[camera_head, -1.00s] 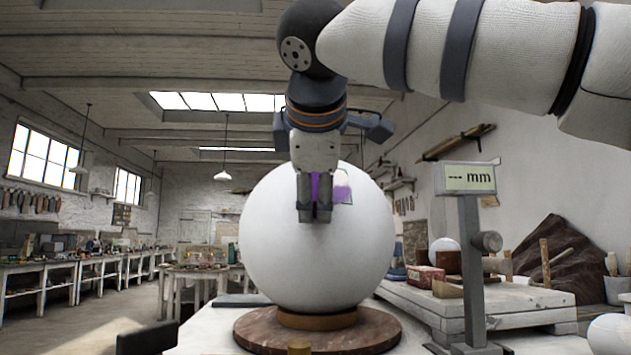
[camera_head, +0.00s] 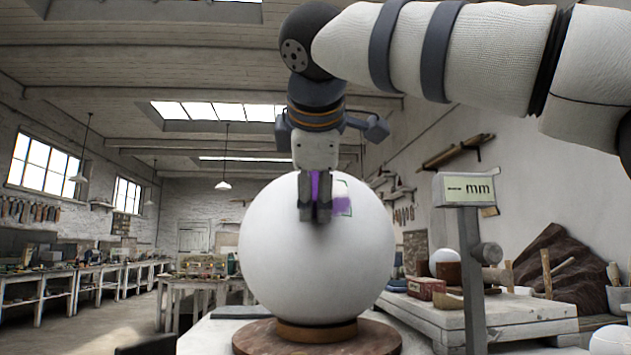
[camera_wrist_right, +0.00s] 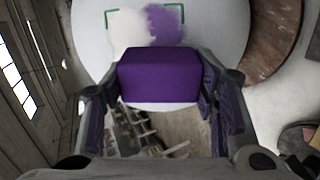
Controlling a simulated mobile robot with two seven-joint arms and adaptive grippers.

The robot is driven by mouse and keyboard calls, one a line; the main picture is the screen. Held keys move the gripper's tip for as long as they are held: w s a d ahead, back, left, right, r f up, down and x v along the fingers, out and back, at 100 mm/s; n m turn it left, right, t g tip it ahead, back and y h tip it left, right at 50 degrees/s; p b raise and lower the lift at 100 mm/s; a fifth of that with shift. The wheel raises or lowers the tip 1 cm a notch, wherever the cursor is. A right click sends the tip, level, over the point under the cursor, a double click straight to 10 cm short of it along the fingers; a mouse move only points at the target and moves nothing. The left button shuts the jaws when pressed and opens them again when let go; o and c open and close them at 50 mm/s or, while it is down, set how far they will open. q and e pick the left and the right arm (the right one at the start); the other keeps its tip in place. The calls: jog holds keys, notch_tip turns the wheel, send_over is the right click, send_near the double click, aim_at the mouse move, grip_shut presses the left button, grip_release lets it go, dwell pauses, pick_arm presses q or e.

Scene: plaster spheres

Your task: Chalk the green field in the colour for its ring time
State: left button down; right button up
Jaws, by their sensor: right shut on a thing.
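A large white plaster sphere (camera_head: 290,265) stands in front of me on a tan ring. My right gripper (camera_head: 314,214) is at its upper front, shut on a purple chalk block (camera_wrist_right: 160,75). The block's purple also shows between the fingers in the head view (camera_head: 315,186). Just right of the fingers is a field marked by thin green corners (camera_head: 351,192). A purple smear (camera_head: 341,206) covers part of it, beside a pale patch. The wrist view shows the green corners (camera_wrist_right: 110,16), purple smear (camera_wrist_right: 165,24) and pale patch (camera_wrist_right: 126,30) beyond the block. Whether the block touches the sphere is unclear. The left gripper is not visible.
A brown round turntable (camera_head: 375,339) carries the sphere. A grey post with a display (camera_head: 467,189) reading dashes and "mm" stands at right. Behind it is a white bench (camera_head: 510,312) with boxes and a smaller sphere. Worktables line the left wall.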

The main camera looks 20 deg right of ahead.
jog(key=shift+s+a+f, duration=0.1)
jog(key=shift+s+f, duration=0.1)
jog(key=shift+f, duration=0.25)
jog(key=shift+s+a+f, duration=0.1)
jog(key=shift+s+f, duration=0.05)
jog(key=shift+f, duration=0.3)
jog(key=shift+w+d+r, duration=0.1)
jog(key=shift+w+r, duration=0.15)
jog(key=shift+r, duration=0.35)
jog(key=shift+w+d+r, duration=0.1)
jog(key=shift+w+r, duration=0.15)
jog(key=shift+r, duration=0.35)
jog(key=shift+w+d+r, duration=0.1)
jog(key=shift+w+r, duration=0.15)
jog(key=shift+r, duration=0.35)
jog(key=shift+s+f, duration=0.1)
jog(key=shift+s+a+f, duration=0.2)
jog(key=shift+s+f, duration=0.05)
jog(key=shift+s, duration=0.25)
jog(key=shift+s+a+f, duration=0.15)
jog(key=shift+s+f, duration=0.05)
jog(key=shift+s, duration=0.25)
jog(key=shift+v, duration=1.3)
jog(key=shift+w, duration=0.1)
